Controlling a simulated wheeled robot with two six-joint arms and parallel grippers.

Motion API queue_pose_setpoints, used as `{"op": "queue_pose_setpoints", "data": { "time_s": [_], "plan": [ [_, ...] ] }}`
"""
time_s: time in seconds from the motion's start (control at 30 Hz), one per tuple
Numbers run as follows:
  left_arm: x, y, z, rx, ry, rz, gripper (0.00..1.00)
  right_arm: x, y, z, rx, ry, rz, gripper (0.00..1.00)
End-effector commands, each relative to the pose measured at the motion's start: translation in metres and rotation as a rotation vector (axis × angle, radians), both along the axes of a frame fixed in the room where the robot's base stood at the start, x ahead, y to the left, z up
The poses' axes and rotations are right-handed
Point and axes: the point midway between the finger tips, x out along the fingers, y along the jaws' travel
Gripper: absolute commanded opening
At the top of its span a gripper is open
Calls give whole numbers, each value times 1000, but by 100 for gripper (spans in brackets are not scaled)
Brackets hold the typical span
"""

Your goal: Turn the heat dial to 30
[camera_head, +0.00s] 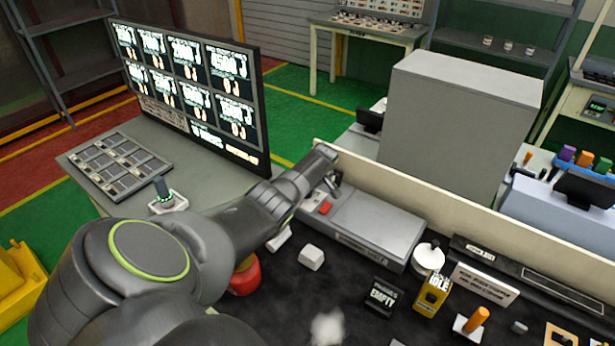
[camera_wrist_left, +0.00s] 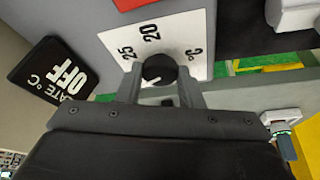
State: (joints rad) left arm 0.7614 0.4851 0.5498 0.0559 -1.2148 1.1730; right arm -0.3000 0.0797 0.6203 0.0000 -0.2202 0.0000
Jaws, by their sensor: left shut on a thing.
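The heat dial (camera_wrist_left: 159,68) is a round black knob on a white scale plate (camera_wrist_left: 185,30). In the left wrist view I read 20, 25 and °C on the plate; a 30 is not visible. A small white mark shows on the knob's lower edge. My left gripper (camera_wrist_left: 160,80) is shut on the knob, one finger on each side. In the head view my left arm reaches to the left end of a grey machine (camera_head: 365,228), and the gripper (camera_head: 330,184) is small there; the arm hides the dial. My right gripper is not in view.
A black sign reading OFF (camera_wrist_left: 54,72) stands beside the dial plate. A red button (camera_head: 325,208) is on the machine. A white block (camera_head: 311,257), a black EMPTY sign (camera_head: 383,297) and a yellow IDLE sign (camera_head: 433,292) stand on the dark mat. A low wall runs behind the machine.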

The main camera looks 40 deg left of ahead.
Motion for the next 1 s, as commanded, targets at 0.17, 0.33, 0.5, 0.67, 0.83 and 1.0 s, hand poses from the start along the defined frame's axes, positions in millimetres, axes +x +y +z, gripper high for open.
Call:
{"op": "queue_pose_setpoints", "data": {
  "time_s": [0.17,0.33,0.5,0.67,0.83,1.0],
  "plan": [
    [2,0,1,1,-4,57,11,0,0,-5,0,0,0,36],
    [2,0,1,1,-3,82,11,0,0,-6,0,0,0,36],
    [2,0,2,1,-4,89,11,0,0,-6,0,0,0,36],
    [2,0,2,1,-4,87,11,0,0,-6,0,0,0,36],
    [2,0,2,0,-3,88,45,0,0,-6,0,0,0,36],
    [1,0,1,1,-2,87,55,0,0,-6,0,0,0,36]
  ]
}}
